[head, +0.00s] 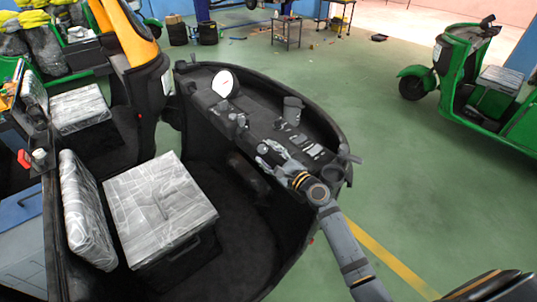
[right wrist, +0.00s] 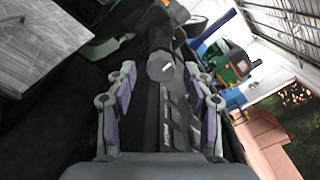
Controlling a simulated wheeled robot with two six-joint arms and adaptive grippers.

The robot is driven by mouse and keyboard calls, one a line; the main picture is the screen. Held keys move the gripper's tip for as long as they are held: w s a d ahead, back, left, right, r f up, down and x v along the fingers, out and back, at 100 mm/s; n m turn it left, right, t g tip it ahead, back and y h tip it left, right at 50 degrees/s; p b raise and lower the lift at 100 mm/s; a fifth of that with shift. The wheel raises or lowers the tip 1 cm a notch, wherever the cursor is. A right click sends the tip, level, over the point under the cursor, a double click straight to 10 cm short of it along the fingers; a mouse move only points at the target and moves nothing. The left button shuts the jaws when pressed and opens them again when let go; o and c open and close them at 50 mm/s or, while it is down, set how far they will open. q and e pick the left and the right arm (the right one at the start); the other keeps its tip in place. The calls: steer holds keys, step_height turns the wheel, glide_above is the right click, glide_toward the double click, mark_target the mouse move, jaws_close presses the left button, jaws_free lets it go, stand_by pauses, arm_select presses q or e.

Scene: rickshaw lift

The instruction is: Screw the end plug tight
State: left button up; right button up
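A dark cylinder with a grey round end face and a small white mark, which looks like the end plug (right wrist: 160,67), shows in the right wrist view just beyond and between my fingertips. In the head view a small grey round tip (head: 262,149) at the dashboard is likely the same part. My right gripper (head: 270,157) reaches in from the lower right over the dashboard. Its two fingers (right wrist: 161,83) are spread wide in the wrist view, with nothing clasped between them. I cannot tell any thread or gap at the plug. My left gripper is not in view.
The black dashboard (head: 270,115) has a white round gauge (head: 225,84) and a dark cup-like part (head: 292,108). A plastic-wrapped seat (head: 160,200) is at the lower left. Another green rickshaw (head: 465,75) stands at the right. The green floor between is clear.

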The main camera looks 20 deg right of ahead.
steer(key=v, duration=1.2)
stand_by(0.3)
